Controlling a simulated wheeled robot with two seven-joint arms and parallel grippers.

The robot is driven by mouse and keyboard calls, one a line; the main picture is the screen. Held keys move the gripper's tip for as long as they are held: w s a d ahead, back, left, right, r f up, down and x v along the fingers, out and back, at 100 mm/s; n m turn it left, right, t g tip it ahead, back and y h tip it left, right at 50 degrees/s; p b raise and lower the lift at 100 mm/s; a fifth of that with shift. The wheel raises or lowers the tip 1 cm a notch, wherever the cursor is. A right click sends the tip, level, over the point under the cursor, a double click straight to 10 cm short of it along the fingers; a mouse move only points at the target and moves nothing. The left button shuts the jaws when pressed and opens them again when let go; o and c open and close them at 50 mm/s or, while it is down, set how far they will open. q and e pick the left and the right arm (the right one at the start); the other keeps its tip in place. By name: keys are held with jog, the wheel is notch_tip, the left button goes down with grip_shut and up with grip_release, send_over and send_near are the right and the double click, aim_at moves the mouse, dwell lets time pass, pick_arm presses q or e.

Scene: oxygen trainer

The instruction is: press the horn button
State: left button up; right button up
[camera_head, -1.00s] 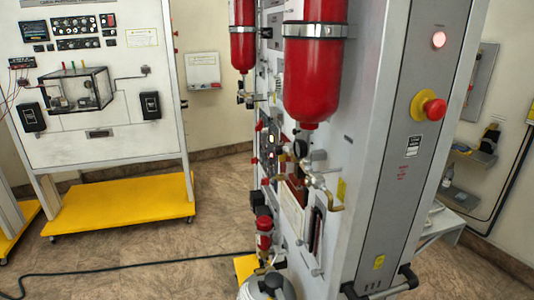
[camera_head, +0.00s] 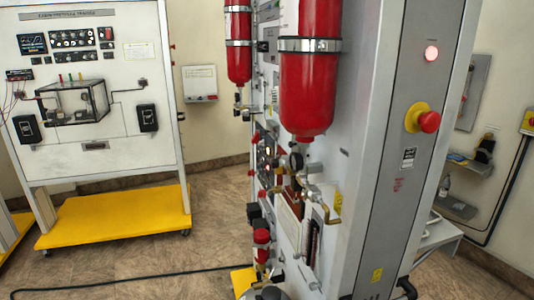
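The oxygen trainer (camera_head: 360,180) stands tall in the middle and right, with its grey side panel facing me. Its front face is seen at a steep angle, with gauges and small switches on it. I cannot tell which of these is the horn button. On the side panel are a lit pinkish round lamp or button (camera_head: 431,53) and a red mushroom button (camera_head: 429,122) on a yellow base. Neither of my grippers is in view.
Two red cylinders (camera_head: 310,80) (camera_head: 238,45) hang on the trainer's front. A white training board (camera_head: 90,160) on a yellow wheeled base (camera_head: 115,217) stands at the left. A black cable (camera_head: 130,282) crosses the floor. Open floor lies between board and trainer.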

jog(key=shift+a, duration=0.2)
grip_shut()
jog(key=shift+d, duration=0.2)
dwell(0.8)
